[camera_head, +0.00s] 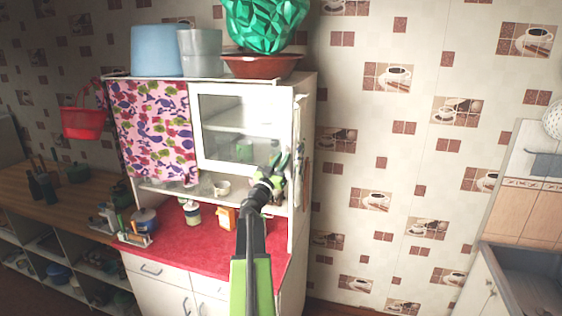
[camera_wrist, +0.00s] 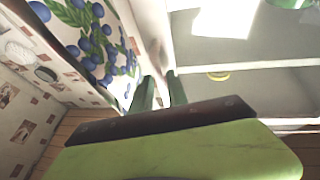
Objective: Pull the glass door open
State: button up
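The glass door (camera_head: 243,86) is a white-framed pane on the upper right of a white cabinet, with shelves visible behind it. It looks closed or nearly so; I cannot tell exactly. My gripper (camera_head: 279,162) is in front of the door's lower right edge. In the wrist view, its two green fingers (camera_wrist: 160,88) are apart, and a white upright edge (camera_wrist: 158,35) shows just beyond and between their tips. I cannot tell whether they touch it. Nothing is clearly held. The door's handle cannot be made out.
A floral curtain (camera_head: 155,130) covers the cabinet's left side. A red counter (camera_head: 180,238) below holds a blue pot (camera_head: 145,220) and small jars. A brown bowl (camera_head: 262,66) and a blue container (camera_head: 157,50) stand on top. A blueberry-print cloth (camera_wrist: 95,35) is close left in the wrist view.

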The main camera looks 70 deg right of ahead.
grip_shut()
dwell(1.0)
